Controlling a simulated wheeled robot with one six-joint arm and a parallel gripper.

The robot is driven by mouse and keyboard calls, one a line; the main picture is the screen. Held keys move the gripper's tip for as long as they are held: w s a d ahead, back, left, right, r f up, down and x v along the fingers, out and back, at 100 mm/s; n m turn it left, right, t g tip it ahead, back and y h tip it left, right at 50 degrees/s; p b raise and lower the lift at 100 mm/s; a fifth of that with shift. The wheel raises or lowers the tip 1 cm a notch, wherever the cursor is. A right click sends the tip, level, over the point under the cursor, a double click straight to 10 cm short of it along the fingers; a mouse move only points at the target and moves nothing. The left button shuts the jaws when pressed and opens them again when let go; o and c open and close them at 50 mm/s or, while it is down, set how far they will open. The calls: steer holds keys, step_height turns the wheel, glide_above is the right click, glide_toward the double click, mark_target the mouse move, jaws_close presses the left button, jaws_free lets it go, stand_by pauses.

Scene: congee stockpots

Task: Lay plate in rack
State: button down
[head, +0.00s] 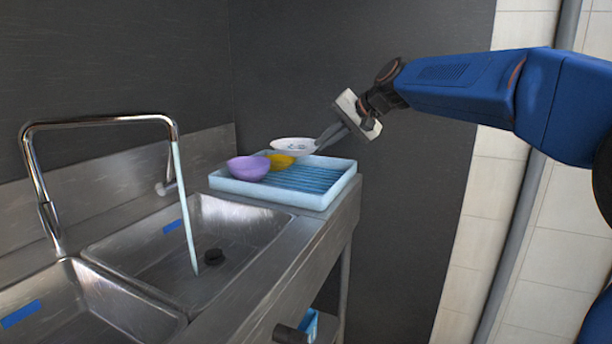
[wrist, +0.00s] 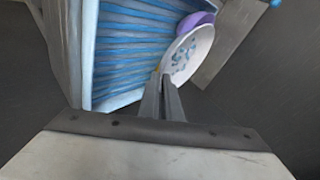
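A white plate (head: 293,146) with a blue pattern is at the tips of my gripper (head: 326,138), above the back of the rack. It also shows in the wrist view (wrist: 188,56), where the gripper's fingers (wrist: 165,78) are close together at its rim. My gripper looks shut on the plate's edge. The rack (head: 318,179) is a light blue tray with blue ridges at the end of the sink counter. Its ridges also show in the wrist view (wrist: 125,45). Whether the plate touches anything below it is hard to tell.
A purple bowl (head: 248,168) and a yellow bowl (head: 281,161) sit in the rack's left part. Its right part is bare. A steel sink (head: 200,245) with a tap (head: 100,122) running water is to the left. A dark wall (head: 330,70) stands behind.

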glide_above(325, 188)
step_height(325, 188, down, 5)
steer(key=shift+r, duration=0.1)
steer(key=shift+f, duration=2.55)
steer(key=c, duration=2.4)
jaws_free()
steer(key=shift+f, duration=0.15)
steer(key=shift+o, duration=0.7)
steer(key=shift+r, duration=0.2)
steer(key=v, duration=1.2)
